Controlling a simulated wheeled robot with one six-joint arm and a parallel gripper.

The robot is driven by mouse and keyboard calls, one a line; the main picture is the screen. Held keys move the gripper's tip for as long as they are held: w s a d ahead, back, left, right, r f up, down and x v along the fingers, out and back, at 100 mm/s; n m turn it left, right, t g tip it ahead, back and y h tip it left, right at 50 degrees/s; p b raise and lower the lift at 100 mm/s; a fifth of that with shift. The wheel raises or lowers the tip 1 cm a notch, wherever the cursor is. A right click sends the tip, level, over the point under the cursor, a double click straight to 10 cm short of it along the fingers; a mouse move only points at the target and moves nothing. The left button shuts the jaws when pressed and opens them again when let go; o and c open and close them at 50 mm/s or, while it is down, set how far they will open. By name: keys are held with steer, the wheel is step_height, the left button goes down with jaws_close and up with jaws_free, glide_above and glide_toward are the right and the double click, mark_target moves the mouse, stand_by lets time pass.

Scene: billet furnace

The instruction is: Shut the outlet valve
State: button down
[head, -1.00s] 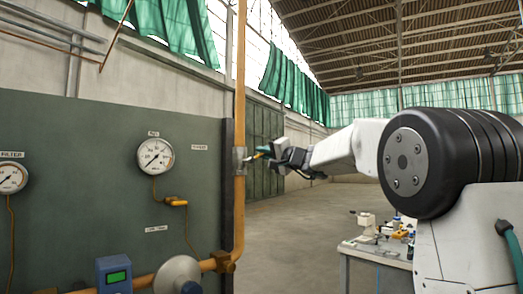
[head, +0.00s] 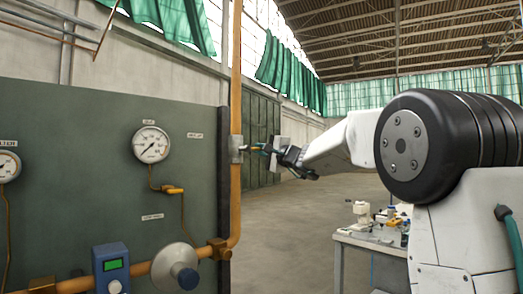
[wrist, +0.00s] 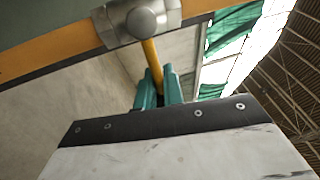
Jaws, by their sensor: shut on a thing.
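The outlet valve (head: 236,149) is a silver-grey body on the upright orange pipe at the right edge of the green panel. In the wrist view the valve body (wrist: 140,20) is at the top, and its yellow lever (wrist: 152,62) points away from the pipe, roughly square to it. My gripper (head: 264,148) is just right of the valve in the head view. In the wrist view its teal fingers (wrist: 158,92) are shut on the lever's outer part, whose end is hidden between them.
The green panel (head: 80,180) carries a round gauge (head: 151,144), a second gauge at the left edge, a blue meter (head: 111,268) and a lower orange pipe with a round grey fitting (head: 176,267). A workbench (head: 372,240) with small items stands at lower right. The floor between is clear.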

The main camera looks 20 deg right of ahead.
steer(key=shift+f, duration=0.2)
steer(key=c, duration=1.6)
jaws_free()
steer(key=shift+r, duration=0.1)
steer(key=v, duration=0.7)
steer(key=shift+s, duration=0.4)
steer(key=shift+d, duration=0.15)
